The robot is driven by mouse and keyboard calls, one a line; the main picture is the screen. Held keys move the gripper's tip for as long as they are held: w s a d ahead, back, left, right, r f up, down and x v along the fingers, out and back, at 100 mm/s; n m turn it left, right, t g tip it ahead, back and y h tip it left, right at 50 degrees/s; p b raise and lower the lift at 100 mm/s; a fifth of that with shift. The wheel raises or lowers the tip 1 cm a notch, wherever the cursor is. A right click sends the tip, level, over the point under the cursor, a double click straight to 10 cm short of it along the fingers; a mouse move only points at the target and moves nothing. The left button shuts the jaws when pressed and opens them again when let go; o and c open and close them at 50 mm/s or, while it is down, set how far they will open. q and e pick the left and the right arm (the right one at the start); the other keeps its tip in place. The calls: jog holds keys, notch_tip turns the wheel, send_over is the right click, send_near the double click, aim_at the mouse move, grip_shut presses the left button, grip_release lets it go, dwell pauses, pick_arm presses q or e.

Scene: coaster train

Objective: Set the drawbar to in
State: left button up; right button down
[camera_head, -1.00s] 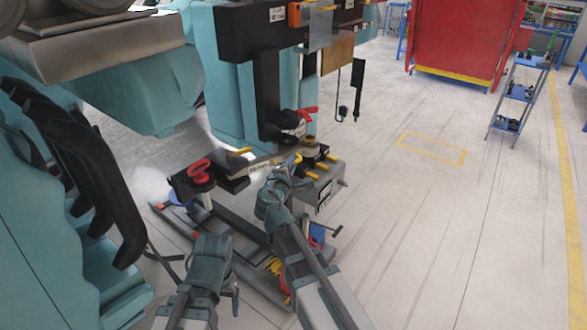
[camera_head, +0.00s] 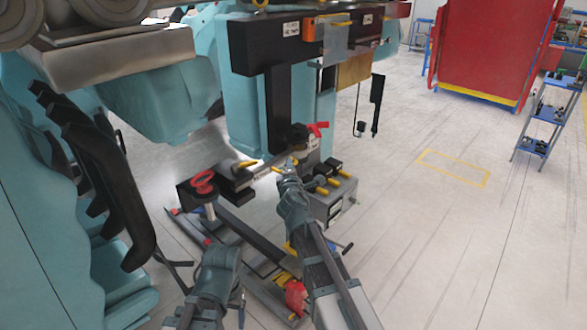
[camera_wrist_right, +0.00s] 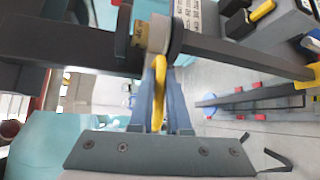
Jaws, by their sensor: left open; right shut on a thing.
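The drawbar (camera_head: 262,168) looks like the dark bar with a pale label, running across below the teal machine; its round cream and brass end (camera_wrist_right: 155,33) shows in the right wrist view. My right gripper (camera_head: 287,168) is at the bar's right end, beside the grey box. In the wrist view its fingers (camera_wrist_right: 160,95) are shut on a yellow handle (camera_wrist_right: 159,90) just below the round end. The fingers hide part of the handle. My left gripper (camera_head: 222,252) is open and empty, low in front of the bar.
A grey box (camera_head: 328,202) with yellow pegs stands just right of my right gripper. Dark rails (camera_head: 245,238) lie low on the floor. The floor at right is clear up to a blue shelf (camera_head: 545,115).

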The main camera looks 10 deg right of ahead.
pick_arm(q)
jog(key=shift+s+d, duration=0.1)
jog(key=shift+d, duration=0.15)
pick_arm(e)
jog(key=shift+w+a, duration=0.1)
jog(key=shift+w, duration=0.1)
jog(key=c, duration=0.9)
grip_release()
